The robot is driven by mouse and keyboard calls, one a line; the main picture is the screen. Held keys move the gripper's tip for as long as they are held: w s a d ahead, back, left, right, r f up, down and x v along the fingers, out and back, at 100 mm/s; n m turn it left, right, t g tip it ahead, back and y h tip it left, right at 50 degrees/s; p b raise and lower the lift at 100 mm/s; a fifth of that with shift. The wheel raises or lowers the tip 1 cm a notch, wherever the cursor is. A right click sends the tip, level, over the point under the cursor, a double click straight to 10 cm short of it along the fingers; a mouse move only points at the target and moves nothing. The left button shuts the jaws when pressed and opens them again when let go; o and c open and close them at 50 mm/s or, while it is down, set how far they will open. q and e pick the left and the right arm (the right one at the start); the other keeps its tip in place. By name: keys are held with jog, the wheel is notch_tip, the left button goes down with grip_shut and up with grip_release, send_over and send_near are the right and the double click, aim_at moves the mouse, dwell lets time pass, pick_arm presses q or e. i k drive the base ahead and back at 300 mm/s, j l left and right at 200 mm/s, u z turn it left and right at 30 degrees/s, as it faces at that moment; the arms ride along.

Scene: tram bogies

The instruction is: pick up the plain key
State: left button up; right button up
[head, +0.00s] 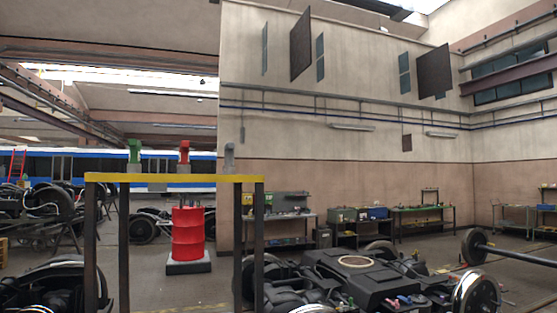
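Three small upright pieces stand in a row on a narrow yellow-topped stand (160,178). A green piece (134,151) is at the left, a red piece (184,151) in the middle and a grey piece (229,157) at the right. The grey one is the only one without bright colour and looks like the plain key, though its shape is too small to make out well. It stands apart from the red one, near the stand's right end. Neither of my grippers is in view.
The stand has dark legs. A red drum (188,233) stands behind it on a dark base. A dark bogie (355,280) fills the floor to the right, with a wheelset (475,290) beyond. Workbenches (420,208) line the back wall. Dark wheels stand at lower left.

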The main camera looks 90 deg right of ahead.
aim_at(229, 168)
jog(key=z, duration=2.85)
